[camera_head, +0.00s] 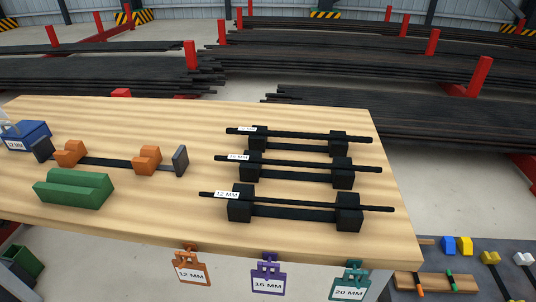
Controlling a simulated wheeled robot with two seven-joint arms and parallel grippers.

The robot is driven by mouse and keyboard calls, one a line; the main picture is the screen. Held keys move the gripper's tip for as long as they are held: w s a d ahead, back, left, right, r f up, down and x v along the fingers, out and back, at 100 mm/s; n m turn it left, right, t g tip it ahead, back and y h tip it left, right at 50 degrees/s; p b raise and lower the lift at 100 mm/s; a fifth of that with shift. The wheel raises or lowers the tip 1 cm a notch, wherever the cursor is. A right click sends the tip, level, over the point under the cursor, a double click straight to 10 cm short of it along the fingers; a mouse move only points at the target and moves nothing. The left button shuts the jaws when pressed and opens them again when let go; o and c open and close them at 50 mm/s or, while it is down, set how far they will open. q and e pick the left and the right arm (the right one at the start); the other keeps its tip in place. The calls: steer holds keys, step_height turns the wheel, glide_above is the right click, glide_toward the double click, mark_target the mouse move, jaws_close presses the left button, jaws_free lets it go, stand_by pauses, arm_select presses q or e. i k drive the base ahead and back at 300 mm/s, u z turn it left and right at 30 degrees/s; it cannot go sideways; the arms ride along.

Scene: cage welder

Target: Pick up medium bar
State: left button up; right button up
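Three thin black bars lie one behind another on the right half of the wooden table, each across a pair of black block supports. The middle bar (300,163) has a white label (238,157) at its left end that seems to read 16 MM. The front bar (297,202) has a label reading 12 MM. The back bar (300,136) has a label too small to read surely. All three bars rest level on their supports, with both ends sticking out past the blocks. Neither of my grippers shows in this view.
A fixture with orange blocks (146,160), a green block (74,189) and a blue item (27,134) stand on the table's left. Tags (191,268) hang at the front edge. The table (150,215) is bare between. Racks of long bars (110,72) lie behind.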

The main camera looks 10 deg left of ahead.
mark_target(230, 157)
steer(key=k, duration=0.5)
steer(key=u, duration=3.85)
steer(key=k, duration=1.65)
steer(key=z, duration=1.9)
